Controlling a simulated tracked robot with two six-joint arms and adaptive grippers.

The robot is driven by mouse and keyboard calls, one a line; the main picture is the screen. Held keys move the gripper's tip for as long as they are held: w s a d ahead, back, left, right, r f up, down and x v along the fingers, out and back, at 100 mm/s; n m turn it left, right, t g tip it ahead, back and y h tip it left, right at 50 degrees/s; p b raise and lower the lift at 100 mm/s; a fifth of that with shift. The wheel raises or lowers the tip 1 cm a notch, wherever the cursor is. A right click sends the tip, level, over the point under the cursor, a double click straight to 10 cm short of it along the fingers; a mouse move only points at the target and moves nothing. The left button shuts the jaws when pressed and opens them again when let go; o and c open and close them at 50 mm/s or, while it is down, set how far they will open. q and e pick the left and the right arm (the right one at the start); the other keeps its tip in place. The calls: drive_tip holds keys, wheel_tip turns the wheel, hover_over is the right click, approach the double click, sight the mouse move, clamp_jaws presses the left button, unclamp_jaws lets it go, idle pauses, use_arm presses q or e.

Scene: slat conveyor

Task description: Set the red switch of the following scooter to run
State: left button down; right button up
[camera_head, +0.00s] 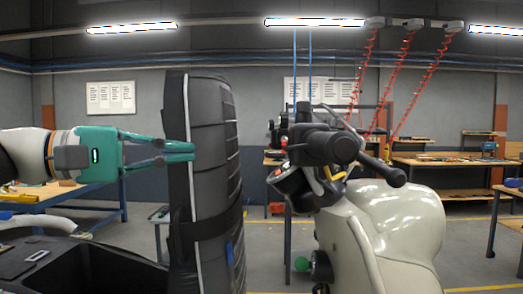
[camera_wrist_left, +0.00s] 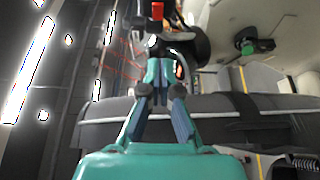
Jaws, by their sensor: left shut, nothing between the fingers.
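A cream scooter (camera_head: 385,230) with black handlebars (camera_head: 330,148) stands right of centre in the head view. A small red part (camera_wrist_left: 157,10), which looks like the red switch, shows at the top of the left wrist view near the dark handlebar parts; its setting cannot be read. My right gripper is not in view.
The tall black padded part, with pale piping, stands between my left gripper and the scooter in the head view. A dark open bin-like part (camera_head: 85,265) is at the lower left. Workbenches (camera_head: 445,160) line the back, with red coiled hoses (camera_head: 405,85) above.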

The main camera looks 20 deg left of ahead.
use_arm(q)
drive_tip(key=s+d+p+x, duration=0.1)
drive_tip(key=s+d+x, duration=0.1)
drive_tip(key=x, duration=0.9)
drive_tip(key=shift+w+d+p, duration=0.15)
drive_tip(key=shift+d+p, duration=0.1)
drive_tip(key=shift+p, duration=0.1)
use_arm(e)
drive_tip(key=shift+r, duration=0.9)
use_arm(q)
drive_tip(key=shift+d+r, duration=0.1)
